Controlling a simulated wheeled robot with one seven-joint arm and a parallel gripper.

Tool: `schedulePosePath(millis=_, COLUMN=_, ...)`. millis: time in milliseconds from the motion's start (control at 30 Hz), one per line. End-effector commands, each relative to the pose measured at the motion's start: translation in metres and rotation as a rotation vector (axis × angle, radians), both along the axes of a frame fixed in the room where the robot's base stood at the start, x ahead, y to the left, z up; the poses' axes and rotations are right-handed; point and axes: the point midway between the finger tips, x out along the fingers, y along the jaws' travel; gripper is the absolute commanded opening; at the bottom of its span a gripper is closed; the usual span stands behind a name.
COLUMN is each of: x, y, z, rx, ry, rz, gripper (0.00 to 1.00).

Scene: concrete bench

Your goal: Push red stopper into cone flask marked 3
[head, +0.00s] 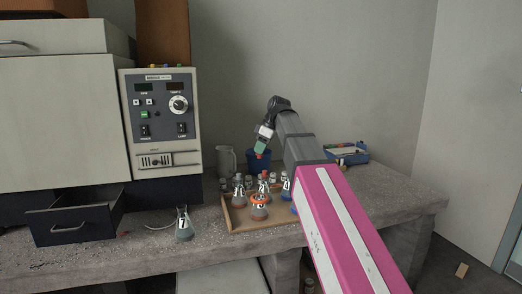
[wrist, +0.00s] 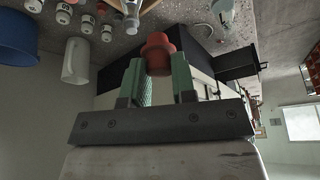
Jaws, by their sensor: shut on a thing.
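My gripper (head: 261,147) is raised above the wooden tray (head: 234,222), with green fingers shut on a red stopper (head: 259,155). In the wrist view the stopper (wrist: 158,48) sits between the fingertips, its wide end outward. Several cone flasks with number labels stand on the tray, below the stopper and apart from it. One flask (head: 259,212) at the front has an orange ring around it. I cannot read for certain which flask is marked 3. A flask marked 7 (head: 184,227) stands alone on the bench, left of the tray.
A control unit (head: 160,122) and an open drawer (head: 76,219) are at left. Behind the tray are a pale jug (head: 226,160) and a blue container (head: 259,161). A blue box (head: 347,153) stands at back right. Bench space is clear between the flask marked 7 and the tray.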

Motion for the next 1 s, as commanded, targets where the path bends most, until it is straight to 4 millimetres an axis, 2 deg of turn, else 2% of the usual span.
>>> schedulePosePath(millis=167, x=-0.001, y=0.0, z=-0.012, rx=0.0, ry=0.001, rz=0.0, gripper=0.03)
schedulePosePath(millis=1000, x=-0.001, y=0.0, z=-0.097, rx=0.0, ry=0.0, rz=-0.001, gripper=0.03)
